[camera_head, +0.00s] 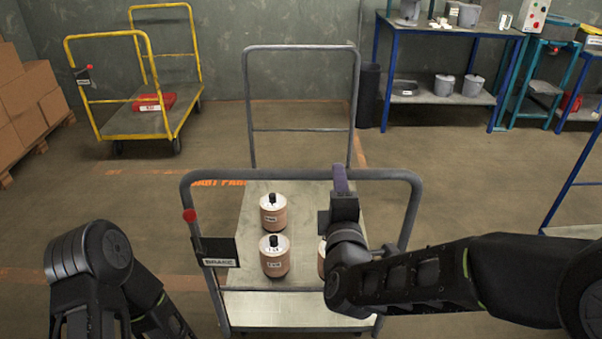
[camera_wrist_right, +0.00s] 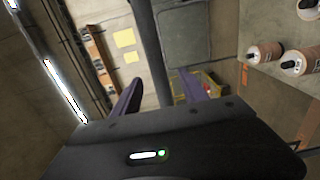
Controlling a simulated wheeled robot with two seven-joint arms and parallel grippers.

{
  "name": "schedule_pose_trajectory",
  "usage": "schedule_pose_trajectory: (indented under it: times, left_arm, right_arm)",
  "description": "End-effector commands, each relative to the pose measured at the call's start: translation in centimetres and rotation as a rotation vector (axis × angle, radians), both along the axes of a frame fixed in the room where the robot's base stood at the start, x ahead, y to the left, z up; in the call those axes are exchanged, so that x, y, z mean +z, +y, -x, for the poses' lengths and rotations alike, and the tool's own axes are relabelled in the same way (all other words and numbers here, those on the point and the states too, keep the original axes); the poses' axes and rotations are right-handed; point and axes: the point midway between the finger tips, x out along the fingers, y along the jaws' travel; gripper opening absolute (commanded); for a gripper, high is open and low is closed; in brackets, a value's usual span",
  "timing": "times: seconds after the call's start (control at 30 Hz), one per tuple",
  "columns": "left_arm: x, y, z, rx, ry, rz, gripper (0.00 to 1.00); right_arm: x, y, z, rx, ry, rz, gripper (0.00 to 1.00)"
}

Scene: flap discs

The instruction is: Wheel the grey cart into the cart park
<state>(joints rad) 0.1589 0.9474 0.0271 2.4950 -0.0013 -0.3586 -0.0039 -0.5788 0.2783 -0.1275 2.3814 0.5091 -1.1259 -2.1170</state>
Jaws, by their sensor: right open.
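The grey cart (camera_head: 305,210) stands in front of me, its near handle bar towards me and its far frame (camera_head: 303,48) beyond. Its deck carries brown, white-topped spools (camera_head: 275,255), one partly hidden by my right arm. A red-knobbed lever (camera_head: 189,216) with a BRAKE plate is on the handle's left post. My right gripper (camera_head: 340,180) is at the handle bar, right of its middle. In the wrist view, its purple fingers (camera_wrist_right: 158,95) are apart with a grey bar (camera_wrist_right: 150,50) between them. My left arm is low at left; its gripper is out of frame. Orange cart park lettering (camera_head: 218,182) is partly hidden behind the cart.
Orange floor lines (camera_head: 357,150) run beyond the cart. A yellow cart (camera_head: 140,120) with a red item stands at back left, near stacked boxes (camera_head: 30,95). A blue-framed bench (camera_head: 445,97) stands at back right. Floor between them is open.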

Motion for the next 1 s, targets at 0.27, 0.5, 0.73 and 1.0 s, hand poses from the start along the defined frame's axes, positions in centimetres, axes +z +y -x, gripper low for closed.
schedule_pose_trajectory:
  times: [0.27, 0.5, 0.73, 1.0]
  left_arm:
    - [0.4, 0.0, 0.0, -0.001, -0.001, 0.0, 0.51]
    - [0.4, 0.0, 0.0, -0.001, -0.001, 0.0, 0.51]
    - [0.4, 0.0, 0.0, -0.001, -0.001, 0.0, 0.51]
    - [0.3, 0.0, 0.0, -0.001, -0.001, 0.0, 0.51]
  right_arm:
    - [0.1, 0.0, -3.5, 0.0, 0.001, 0.001, 0.51]
    - [0.1, 0.0, -3.8, 0.0, 0.001, 0.001, 0.51]
    - [0.1, 0.0, -3.8, 0.0, 0.001, 0.001, 0.39]
    - [0.1, 0.0, -3.8, 0.0, 0.001, 0.001, 0.17]
